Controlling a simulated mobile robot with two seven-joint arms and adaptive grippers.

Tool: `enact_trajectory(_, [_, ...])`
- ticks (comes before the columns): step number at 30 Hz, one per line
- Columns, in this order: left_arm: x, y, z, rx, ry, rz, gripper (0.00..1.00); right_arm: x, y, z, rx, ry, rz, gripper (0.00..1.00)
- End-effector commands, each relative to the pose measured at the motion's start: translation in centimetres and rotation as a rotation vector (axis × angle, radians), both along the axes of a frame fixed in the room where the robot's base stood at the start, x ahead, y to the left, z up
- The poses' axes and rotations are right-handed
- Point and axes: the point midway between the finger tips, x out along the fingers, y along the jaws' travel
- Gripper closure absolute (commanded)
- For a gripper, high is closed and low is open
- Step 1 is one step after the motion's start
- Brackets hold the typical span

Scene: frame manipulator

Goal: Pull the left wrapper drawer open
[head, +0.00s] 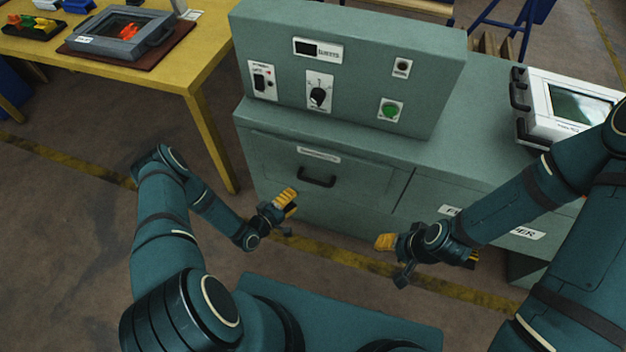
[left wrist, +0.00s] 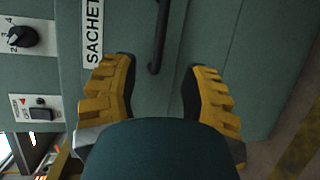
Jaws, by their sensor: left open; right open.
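The left drawer (head: 280,165) is in the front of the green cabinet. Its front looks flush and shut, with a dark bar handle (head: 317,177) below a small white label (head: 318,154). In the left wrist view the handle (left wrist: 160,40) runs upright in the picture, ahead of and between the fingertips, beside a label (left wrist: 94,35) starting "SACHET". My left gripper (head: 285,202) is open and empty, in front of the drawer, below and left of the handle; no contact shows. My right gripper (head: 400,250) is open in front of the cabinet's right part, with no object visible in it.
A control box (head: 350,65) with a knob and green button stands on the cabinet. A second label (head: 525,232) on the right front is partly hidden by my right arm. A white device (head: 565,105) sits on the top at right. A yellow table (head: 205,70) stands at left.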

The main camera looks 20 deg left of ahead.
Motion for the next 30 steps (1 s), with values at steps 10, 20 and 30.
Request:
enact_trajectory(10, [6.2,-3.0,-1.4,0.002,-0.002,-0.003,0.54,0.3,0.0,-1.2,-0.001,-0.007,-0.002,0.53])
enact_trajectory(20, [9.7,-4.5,-2.0,0.002,0.000,0.000,0.54,0.4,0.0,-1.9,-0.001,-0.010,-0.002,0.53])
enact_trajectory(30, [10.0,-4.6,-2.0,0.002,0.001,0.000,0.54,0.4,0.0,-1.9,-0.002,-0.011,-0.002,0.53])
